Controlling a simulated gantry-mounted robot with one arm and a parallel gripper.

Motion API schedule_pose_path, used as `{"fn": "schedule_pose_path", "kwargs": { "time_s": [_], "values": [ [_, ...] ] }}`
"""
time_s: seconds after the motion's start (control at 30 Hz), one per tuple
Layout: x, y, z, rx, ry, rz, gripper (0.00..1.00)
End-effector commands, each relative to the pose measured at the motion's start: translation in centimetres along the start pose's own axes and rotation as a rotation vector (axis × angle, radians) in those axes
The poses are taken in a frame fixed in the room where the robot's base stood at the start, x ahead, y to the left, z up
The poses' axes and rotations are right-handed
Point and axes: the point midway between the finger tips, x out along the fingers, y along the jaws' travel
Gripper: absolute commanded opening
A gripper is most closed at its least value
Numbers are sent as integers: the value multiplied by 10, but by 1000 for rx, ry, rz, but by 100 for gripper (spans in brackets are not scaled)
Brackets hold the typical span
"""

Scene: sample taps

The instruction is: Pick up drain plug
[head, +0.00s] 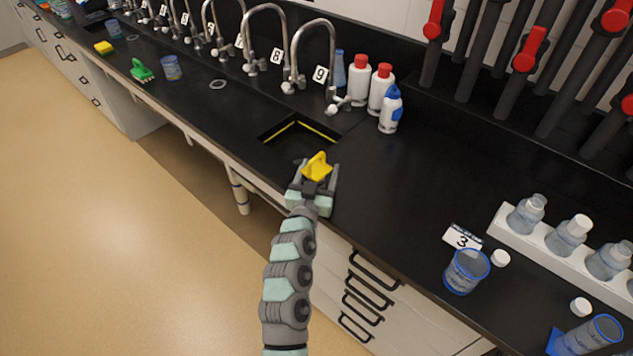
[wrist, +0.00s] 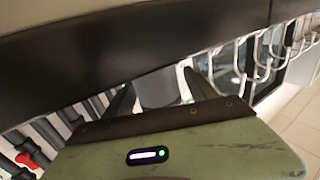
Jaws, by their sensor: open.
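The yellow drain plug (head: 318,165), with an upright tab handle, shows in the head view at the right front corner of the sink (head: 280,140). My gripper (head: 317,174) is open, with one finger on each side of the plug. A gap shows between the fingers and the plug, and I cannot tell whether either one touches it. The plug's lower part is hidden by the gripper. The wrist view shows my green gripper body (wrist: 190,150) and grey parts beyond it, but I cannot make out the plug there.
A curved tap labelled 9 (head: 318,50) stands behind the sink, beside red-capped white bottles (head: 358,80) and a blue-capped one (head: 391,110).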

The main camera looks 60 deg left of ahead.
Motion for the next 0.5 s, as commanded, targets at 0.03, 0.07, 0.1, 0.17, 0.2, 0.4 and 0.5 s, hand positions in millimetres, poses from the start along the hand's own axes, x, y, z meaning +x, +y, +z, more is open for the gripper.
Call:
{"fn": "schedule_pose_path", "kwargs": {
  "time_s": [0.03, 0.07, 0.1, 0.17, 0.2, 0.4, 0.5],
  "values": [
    [0, 0, 0, 0, 0, 0, 66],
    [0, 0, 0, 0, 0, 0, 66],
    [0, 0, 0, 0, 0, 0, 64],
    [0, 0, 0, 0, 0, 0, 59],
    [0, 0, 0, 0, 0, 0, 56],
    [0, 0, 0, 0, 0, 0, 40],
    [0, 0, 0, 0, 0, 0, 31]
  ]
}}
